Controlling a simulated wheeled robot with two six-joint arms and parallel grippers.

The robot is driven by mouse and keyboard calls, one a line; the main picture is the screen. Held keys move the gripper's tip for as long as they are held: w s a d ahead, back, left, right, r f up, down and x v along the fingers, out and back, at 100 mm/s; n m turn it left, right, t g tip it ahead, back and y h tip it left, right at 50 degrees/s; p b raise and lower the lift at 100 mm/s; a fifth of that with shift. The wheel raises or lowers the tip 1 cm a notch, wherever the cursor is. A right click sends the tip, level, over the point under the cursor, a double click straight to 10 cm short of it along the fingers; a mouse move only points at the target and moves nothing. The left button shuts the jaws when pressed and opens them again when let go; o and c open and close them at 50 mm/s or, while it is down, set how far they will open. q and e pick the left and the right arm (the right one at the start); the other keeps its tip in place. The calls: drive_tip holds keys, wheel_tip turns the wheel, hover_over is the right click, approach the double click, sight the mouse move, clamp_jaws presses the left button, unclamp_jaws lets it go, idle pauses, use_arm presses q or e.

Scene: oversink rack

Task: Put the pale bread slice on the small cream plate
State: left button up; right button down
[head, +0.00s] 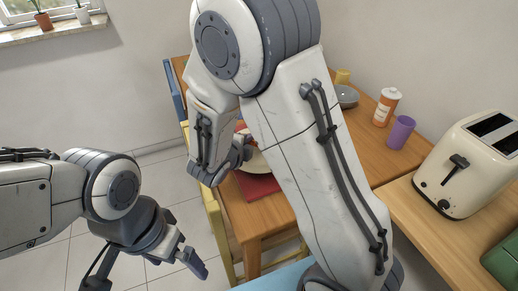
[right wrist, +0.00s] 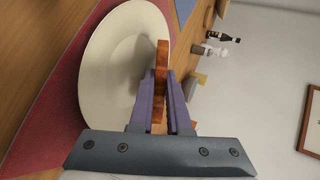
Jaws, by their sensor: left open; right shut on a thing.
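The bread slice (right wrist: 162,60) is edge-on in the right wrist view, showing its brown crust; its pale face is not visible. My right gripper (right wrist: 161,88) is shut on it. The cream plate (right wrist: 97,75) lies behind and to the left of the slice in that view. I cannot tell whether slice and plate touch. In the head view my right arm hides most of the plate (head: 256,160), and my right gripper (head: 243,150) is at its left edge. My left gripper (head: 172,262) is open and empty, low over the floor at the left.
The plate is on a red mat (head: 257,187) on the wooden table (head: 240,215). An orange-labelled bottle (head: 386,107), a purple cup (head: 401,132) and a grey bowl (head: 347,97) stand farther right. A cream toaster (head: 468,165) sits on the near-right counter. A yellow chair (head: 220,235) is beside the table.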

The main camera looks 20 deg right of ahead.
drive_tip(key=c, duration=1)
unclamp_jaws()
drive_tip(key=shift+c, duration=0.2)
drive_tip(key=p+v, duration=0.5)
drive_tip(key=v, duration=0.2)
drive_tip(key=shift+w+r, duration=0.1)
drive_tip(key=shift+r, duration=0.05)
drive_tip(key=shift+s+a+r+p, duration=0.1)
drive_tip(key=shift+s+a+p, duration=0.2)
drive_tip(key=shift+s+p, duration=0.15)
